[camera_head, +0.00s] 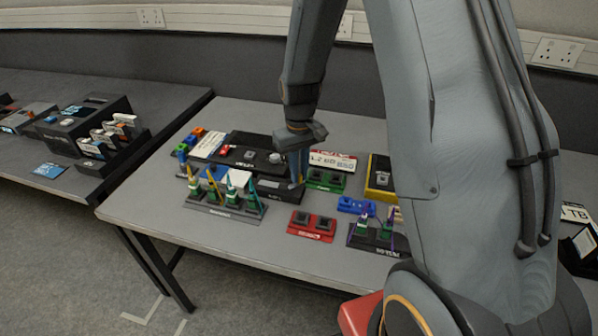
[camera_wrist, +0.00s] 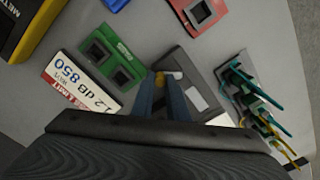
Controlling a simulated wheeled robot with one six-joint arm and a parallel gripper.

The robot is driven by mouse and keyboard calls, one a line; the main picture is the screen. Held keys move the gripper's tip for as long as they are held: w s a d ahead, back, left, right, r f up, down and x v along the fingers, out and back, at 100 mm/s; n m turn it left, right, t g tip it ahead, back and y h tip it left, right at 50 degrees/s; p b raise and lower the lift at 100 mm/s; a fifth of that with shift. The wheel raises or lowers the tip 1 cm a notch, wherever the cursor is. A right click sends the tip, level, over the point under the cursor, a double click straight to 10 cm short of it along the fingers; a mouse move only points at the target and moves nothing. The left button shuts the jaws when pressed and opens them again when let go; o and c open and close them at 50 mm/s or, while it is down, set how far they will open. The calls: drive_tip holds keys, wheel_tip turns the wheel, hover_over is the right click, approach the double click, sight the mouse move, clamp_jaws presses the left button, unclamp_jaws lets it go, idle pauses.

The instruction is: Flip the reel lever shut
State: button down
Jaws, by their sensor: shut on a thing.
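My gripper (camera_head: 298,180) points down at the right end of a low dark grey box (camera_head: 265,196) near the middle of the table. In the wrist view, the blue-grey fingers (camera_wrist: 168,80) are close together at one end of this box (camera_wrist: 190,62). A small yellow piece (camera_wrist: 160,78) shows between and beside the fingertips; it looks like the reel lever, and my gripper is shut on it. The fingers hide most of it, so I cannot tell how far it is tilted.
A green two-socket block (camera_head: 325,181) and a white-and-red label card (camera_head: 333,162) stand close right of my gripper. A cable rack (camera_head: 225,211) is front left, a red block (camera_head: 311,225) in front, a yellow-edged meter (camera_head: 380,178) to the right.

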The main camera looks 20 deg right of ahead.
drive_tip(key=shift+w+r+n, duration=0.1)
drive_tip(key=shift+w+n, duration=0.05)
drive_tip(key=shift+n, duration=0.15)
drive_tip(key=c, duration=1.7)
unclamp_jaws()
drive_tip(key=shift+r+b, duration=0.8)
drive_tip(key=shift+r, duration=3.05)
drive_tip(key=s, duration=0.6)
drive_tip(key=s+m, duration=0.1)
drive_tip(key=s, duration=0.5)
drive_tip(key=s+r+m+t, duration=0.1)
drive_tip(key=s, duration=0.5)
drive_tip(key=shift+s+a, duration=0.1)
drive_tip(key=shift+a, duration=0.25)
